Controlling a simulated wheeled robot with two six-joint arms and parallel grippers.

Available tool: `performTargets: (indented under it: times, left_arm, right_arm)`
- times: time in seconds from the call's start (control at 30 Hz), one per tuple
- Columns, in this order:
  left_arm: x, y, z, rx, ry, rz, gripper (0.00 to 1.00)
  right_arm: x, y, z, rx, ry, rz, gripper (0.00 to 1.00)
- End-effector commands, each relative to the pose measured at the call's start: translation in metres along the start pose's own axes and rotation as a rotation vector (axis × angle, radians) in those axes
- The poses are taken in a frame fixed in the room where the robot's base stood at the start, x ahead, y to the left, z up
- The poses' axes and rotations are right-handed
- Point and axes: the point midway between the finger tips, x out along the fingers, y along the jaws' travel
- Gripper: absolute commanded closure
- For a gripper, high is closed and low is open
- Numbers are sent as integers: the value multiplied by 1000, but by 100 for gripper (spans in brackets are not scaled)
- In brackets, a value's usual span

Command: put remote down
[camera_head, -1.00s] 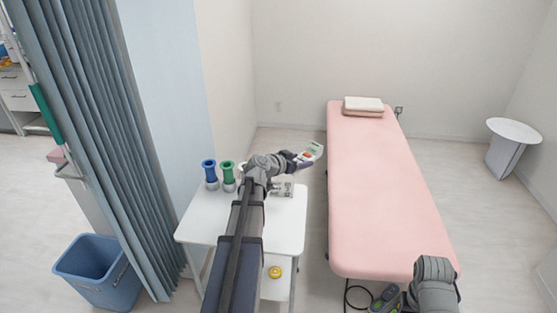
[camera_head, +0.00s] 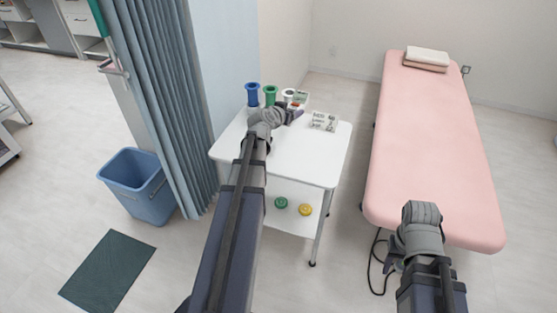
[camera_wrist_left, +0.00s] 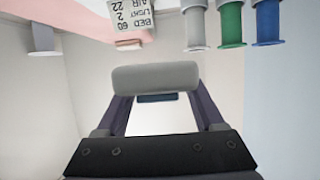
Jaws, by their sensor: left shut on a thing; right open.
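My left gripper (camera_head: 292,112) is shut on the remote (camera_head: 300,95), a pale handset with a greenish display and a red spot. It is over the far part of the white trolley top (camera_head: 305,155); I cannot tell whether the remote touches it. The left wrist view shows the remote as a grey rounded block (camera_wrist_left: 155,77) between the fingers. A white panel (camera_head: 323,121) with printed lines stands on the trolley, right of the gripper; it also shows in the left wrist view (camera_wrist_left: 131,14). My right gripper (camera_head: 392,263), partly hidden by its arm, is open near the bed's foot.
Blue (camera_head: 252,94), green (camera_head: 270,95) and white (camera_head: 289,95) holders stand at the trolley's back left. Green (camera_head: 281,203) and yellow (camera_head: 305,210) rolls lie on its lower shelf. The pink bed (camera_head: 430,150) is to the right. The trolley's front right is bare.

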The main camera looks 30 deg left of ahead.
Motion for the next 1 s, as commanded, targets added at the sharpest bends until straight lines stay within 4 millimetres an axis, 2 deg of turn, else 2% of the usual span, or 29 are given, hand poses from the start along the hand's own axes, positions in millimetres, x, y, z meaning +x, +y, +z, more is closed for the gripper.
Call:
performTargets:
  times: [0.03,0.2,0.3,0.57,0.87,1.0]
  left_arm:
    - [12,1,26,-8,2,-20,95]
    - [27,2,52,-32,8,-78,95]
    - [32,2,61,-41,12,-99,95]
    - [35,2,65,-49,15,-116,95]
    - [30,3,68,-49,17,-115,95]
    - [34,3,77,-48,17,-114,95]
  right_arm:
    - [29,-3,-2,0,0,0,50]
    - [60,-6,-4,0,0,0,50]
    - [71,-7,-4,0,0,0,50]
    - [76,-7,-4,-1,0,0,50]
    - [77,-7,-5,0,0,0,50]
    - [87,-8,-5,0,0,0,50]
